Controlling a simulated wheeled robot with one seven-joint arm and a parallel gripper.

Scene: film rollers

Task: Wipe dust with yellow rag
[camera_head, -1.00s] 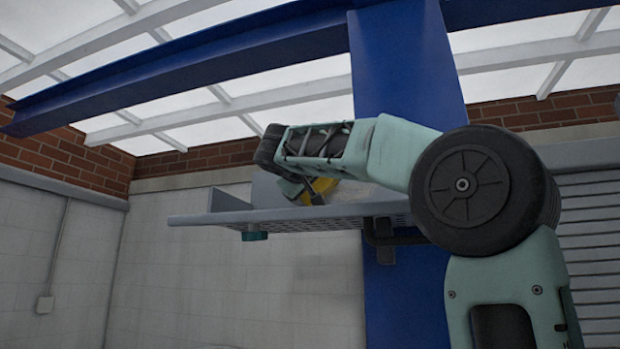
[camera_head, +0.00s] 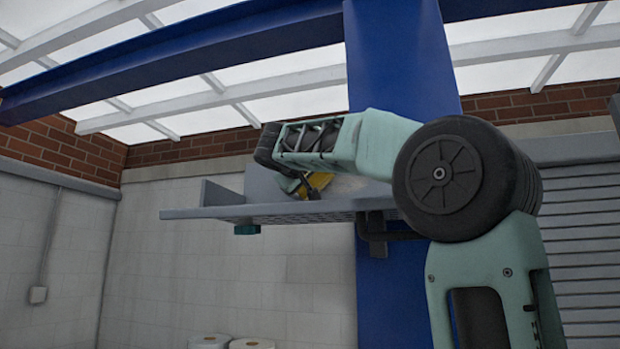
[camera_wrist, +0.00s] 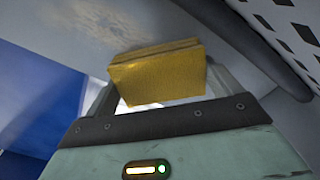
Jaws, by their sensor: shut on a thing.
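The yellow rag (camera_wrist: 157,78) is a folded block between the two fingers of my gripper (camera_wrist: 160,88) in the wrist view. My gripper is shut on it. A brownish dust patch (camera_wrist: 105,22) lies on a grey panel at the top of the wrist view, beyond the rag's upper left. The rag looks apart from the patch, though the exact gap is hard to judge. In the head view, the rag (camera_head: 321,181) shows partly behind my gripper (camera_head: 303,188), just above the grey shelf (camera_head: 225,212). My arm hides part of the shelf.
The shelf has a raised left end and a back panel (camera_head: 262,183). It is fixed to a blue column (camera_head: 395,65), with a dark bracket (camera_head: 375,235) below. A teal part (camera_head: 247,229) hangs under it. White rolls (camera_head: 252,343) show at the bottom edge.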

